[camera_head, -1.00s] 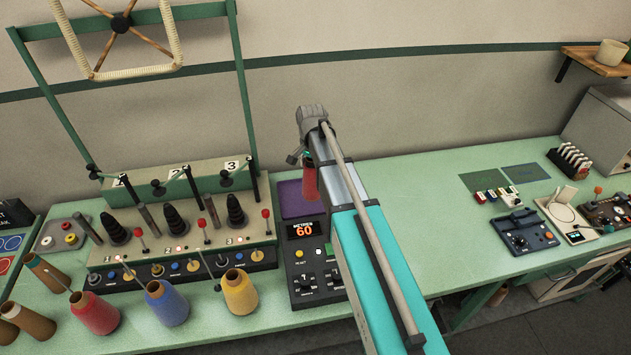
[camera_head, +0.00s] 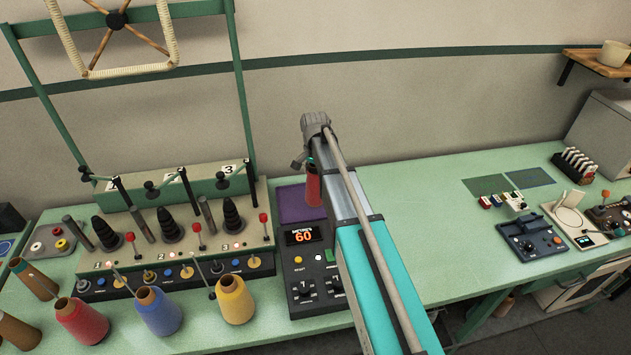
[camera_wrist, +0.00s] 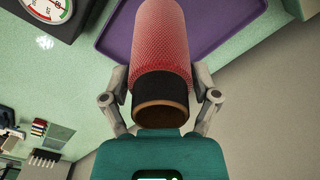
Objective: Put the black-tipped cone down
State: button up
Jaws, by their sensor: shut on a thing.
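The black-tipped cone is a red yarn cone with a black band around a brown tube end. It fills the upper middle of the wrist view (camera_wrist: 162,40), and part of it shows beside my arm in the head view (camera_head: 313,185). My gripper (camera_wrist: 163,82) is shut on it near the black end, one finger on each side. In the head view my gripper (camera_head: 304,160) is mostly hidden by my arm. A purple mat (camera_head: 295,210) lies on the bench behind the cone; it also shows in the wrist view (camera_wrist: 225,25). I cannot tell whether the cone touches it.
A meter box (camera_head: 304,237) reading 60 stands just in front of the mat. A creel stand (camera_head: 160,262) with black cones and thin rods is to the left. Red (camera_head: 80,322), blue (camera_head: 158,312) and yellow (camera_head: 236,300) cones stand in front.

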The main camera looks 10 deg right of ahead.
jog(key=shift+w+d+f+b, duration=0.2)
jog(key=shift+w+f+b, duration=0.2)
jog(key=shift+f+b, duration=1.65)
jog(key=o, duration=1.2)
jog(key=shift+c, duration=0.2)
notch_tip(320, 180, up, 12)
jog(key=p, duration=1.2)
jog(key=shift+s, duration=0.1)
